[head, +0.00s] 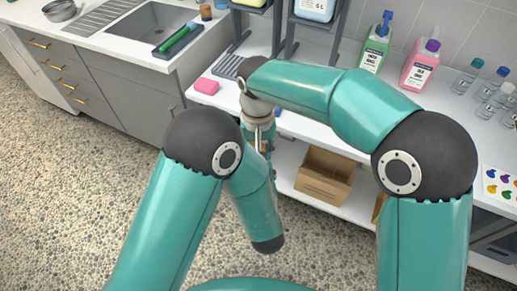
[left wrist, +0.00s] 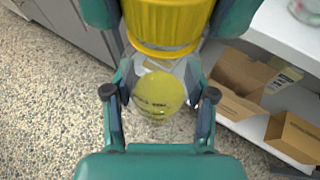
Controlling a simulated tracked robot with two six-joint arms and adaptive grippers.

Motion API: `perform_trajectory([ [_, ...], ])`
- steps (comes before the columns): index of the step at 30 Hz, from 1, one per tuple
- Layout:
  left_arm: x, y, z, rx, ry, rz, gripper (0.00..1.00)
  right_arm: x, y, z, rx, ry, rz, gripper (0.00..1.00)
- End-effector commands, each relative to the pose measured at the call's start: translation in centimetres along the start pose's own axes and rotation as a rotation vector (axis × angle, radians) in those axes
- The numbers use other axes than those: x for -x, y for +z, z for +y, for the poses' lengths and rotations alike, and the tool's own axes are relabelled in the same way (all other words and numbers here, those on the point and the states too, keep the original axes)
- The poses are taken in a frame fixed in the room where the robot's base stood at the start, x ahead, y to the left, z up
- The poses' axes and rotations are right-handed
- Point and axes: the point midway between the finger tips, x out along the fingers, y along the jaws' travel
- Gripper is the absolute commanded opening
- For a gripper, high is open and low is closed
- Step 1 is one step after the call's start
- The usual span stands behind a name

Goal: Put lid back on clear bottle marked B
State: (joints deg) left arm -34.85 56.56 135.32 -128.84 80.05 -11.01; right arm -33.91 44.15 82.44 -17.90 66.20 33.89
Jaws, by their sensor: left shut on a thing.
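My left gripper (left wrist: 166,30) shows in the left wrist view, with its teal fingers on both sides of a yellow ribbed lid (left wrist: 168,22). It is shut on this lid. Below the lid is a pale yellow round thing (left wrist: 158,96) with small print; I cannot tell whether it belongs to a bottle. In the head view the left gripper is hidden behind my arms. My right gripper (head: 262,142) points down in front of the counter edge, partly covered; its fingers are not clear. Several clear bottles (head: 487,92) stand at the right; no letter B is readable.
The white counter (head: 215,97) holds a pink sponge (head: 206,86), a green bottle (head: 375,48) and a pink bottle (head: 421,65). Below it, cardboard boxes (head: 325,176) sit on a low shelf. A sink (head: 150,22) is at the back left. The speckled floor in front is clear.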

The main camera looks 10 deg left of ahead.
Motion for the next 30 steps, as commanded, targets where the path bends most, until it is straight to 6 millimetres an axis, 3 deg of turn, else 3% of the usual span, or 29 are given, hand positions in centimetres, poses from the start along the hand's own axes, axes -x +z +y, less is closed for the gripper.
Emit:
perform_trajectory([
  [5,0.0,0.02,0.01,0.0,0.0,0.0,0.0,0.02,-0.02,-0.09,-0.258,-0.001,0.0,0.27],
  [24,0.01,0.0,0.0,0.0,0.0,0.0,0.0,-0.05,-0.37,-0.3,-1.707,-0.006,0.001,0.27],
  [30,0.01,-0.01,-0.01,0.0,0.0,0.0,0.0,-0.06,-0.48,-0.26,-2.094,-0.008,0.001,0.27],
])
